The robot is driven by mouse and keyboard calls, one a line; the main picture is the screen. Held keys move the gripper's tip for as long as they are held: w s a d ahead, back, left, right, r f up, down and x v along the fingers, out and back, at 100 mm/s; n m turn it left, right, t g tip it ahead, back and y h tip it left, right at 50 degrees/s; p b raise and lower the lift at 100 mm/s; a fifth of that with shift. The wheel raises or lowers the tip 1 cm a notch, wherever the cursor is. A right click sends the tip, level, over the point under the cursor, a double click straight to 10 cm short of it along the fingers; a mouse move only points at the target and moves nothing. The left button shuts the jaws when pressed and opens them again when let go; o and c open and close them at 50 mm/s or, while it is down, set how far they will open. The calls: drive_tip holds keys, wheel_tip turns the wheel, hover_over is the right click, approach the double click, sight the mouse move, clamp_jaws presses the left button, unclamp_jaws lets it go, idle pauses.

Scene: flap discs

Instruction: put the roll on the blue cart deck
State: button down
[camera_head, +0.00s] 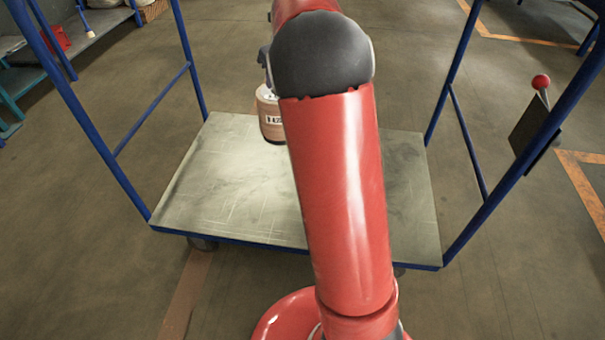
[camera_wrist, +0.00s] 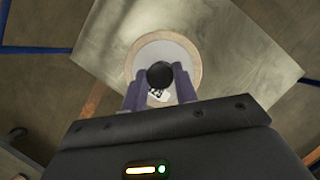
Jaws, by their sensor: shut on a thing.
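The roll (camera_head: 268,117) is a tan and white cylinder with dark lettering on its side, partly hidden behind my red arm in the head view. In the wrist view the roll (camera_wrist: 187,50) shows from above as a pale round top with a tan rim. My gripper (camera_wrist: 160,76) is shut on a dark round knob at the middle of the roll's top. The blue cart's deck (camera_head: 215,190) is a pale, scuffed board with a blue edge. The roll is over the deck's far part in the head view. I cannot tell whether it touches the deck.
Blue upright frames (camera_head: 95,125) stand at the cart's left and right ends. A red-knobbed lever (camera_head: 541,83) is on the right. The visible deck surface is bare. A shelf (camera_head: 90,35) with a red item stands at the far left.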

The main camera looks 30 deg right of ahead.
sight(282, 135)
drive_tip(key=shift+w+d+r, duration=0.1)
drive_tip(key=shift+r, duration=0.15)
drive_tip(key=shift+f+m, duration=0.25)
drive_tip(key=shift+m, duration=0.05)
wheel_tip(282, 135, down, 19)
drive_tip(key=b, duration=0.4)
drive_tip(key=shift+f, duration=0.15)
drive_tip(key=c, duration=1.5)
unclamp_jaws()
drive_tip(key=shift+f, duration=0.25)
drive_tip(key=shift+c, duration=0.2)
drive_tip(key=o, duration=0.4)
drive_tip(key=shift+o, duration=0.2)
